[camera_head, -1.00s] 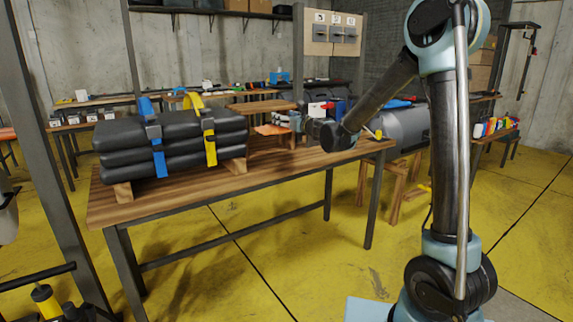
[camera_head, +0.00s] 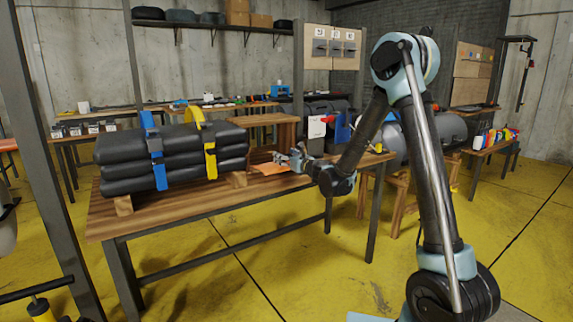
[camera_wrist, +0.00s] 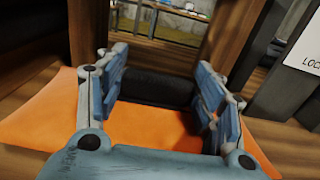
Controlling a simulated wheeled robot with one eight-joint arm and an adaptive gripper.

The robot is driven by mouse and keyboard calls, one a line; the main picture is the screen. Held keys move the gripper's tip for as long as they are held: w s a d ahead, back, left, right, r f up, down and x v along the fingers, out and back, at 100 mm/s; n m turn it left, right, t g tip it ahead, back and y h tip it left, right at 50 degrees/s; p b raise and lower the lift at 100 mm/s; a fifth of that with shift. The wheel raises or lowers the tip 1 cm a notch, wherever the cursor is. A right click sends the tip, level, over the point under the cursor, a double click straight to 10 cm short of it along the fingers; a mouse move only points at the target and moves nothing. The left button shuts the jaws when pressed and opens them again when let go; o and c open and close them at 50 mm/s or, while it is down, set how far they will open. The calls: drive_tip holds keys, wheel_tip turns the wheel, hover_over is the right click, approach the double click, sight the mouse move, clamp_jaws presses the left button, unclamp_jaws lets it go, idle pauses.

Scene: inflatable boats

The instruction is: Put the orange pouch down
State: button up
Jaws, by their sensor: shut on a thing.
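The orange pouch (camera_head: 268,168) is a flat orange piece at the wooden workbench top (camera_head: 215,195), right of the strapped black stack. I cannot tell whether it rests on the wood or hovers just above it. My gripper (camera_head: 288,159) is at the pouch's right end and is shut on it. In the wrist view the pouch (camera_wrist: 40,125) spreads wide beneath and to both sides of the gripper (camera_wrist: 160,62). The fingers stand apart on either side of a dark patch, and the gripper body hides the pouch's middle.
A stack of black rolls (camera_head: 125,165) with a blue strap (camera_head: 158,165) and a yellow strap (camera_head: 210,160) lies on wooden blocks left of the pouch. A small wooden stand (camera_head: 262,120) rises behind. A white sign (camera_head: 317,127) stands right of it. The bench's front strip is bare.

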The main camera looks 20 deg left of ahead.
drive_tip(key=shift+f, duration=1.15)
drive_tip(key=o, duration=1.3)
drive_tip(key=s+d+r+n+g, duration=0.1)
drive_tip(key=s+d+r+n, duration=0.1)
drive_tip(key=s+d+n, duration=0.35)
drive_tip(key=s+d+r+n+g, duration=0.1)
drive_tip(key=s+d+r+n, duration=0.15)
drive_tip(key=s+d, duration=0.55)
drive_tip(key=s+d+f+n+g+h, duration=0.2)
drive_tip(key=s+d+f+n+h, duration=0.2)
drive_tip(key=s+d, duration=0.5)
drive_tip(key=s+d+f+n+g+h, duration=0.3)
drive_tip(key=s+d+f+n+h, duration=0.2)
drive_tip(key=d, duration=1.2)
drive_tip(key=s+d+f+n+g+h, duration=0.2)
drive_tip(key=s+d+f+n+h, duration=0.2)
drive_tip(key=s+d+n, duration=0.5)
drive_tip(key=shift+s+d+f+h, duration=0.2)
drive_tip(key=shift+s+d, duration=0.45)
drive_tip(key=shift+s, duration=0.3)
drive_tip(key=shift+s+d+f+h, duration=0.1)
drive_tip(key=shift+s+d+f, duration=0.15)
drive_tip(key=shift+s+d, duration=0.55)
drive_tip(key=shift+s+d+f+h, duration=0.15)
drive_tip(key=shift+s+d, duration=0.35)
drive_tip(key=shift+s, duration=0.55)
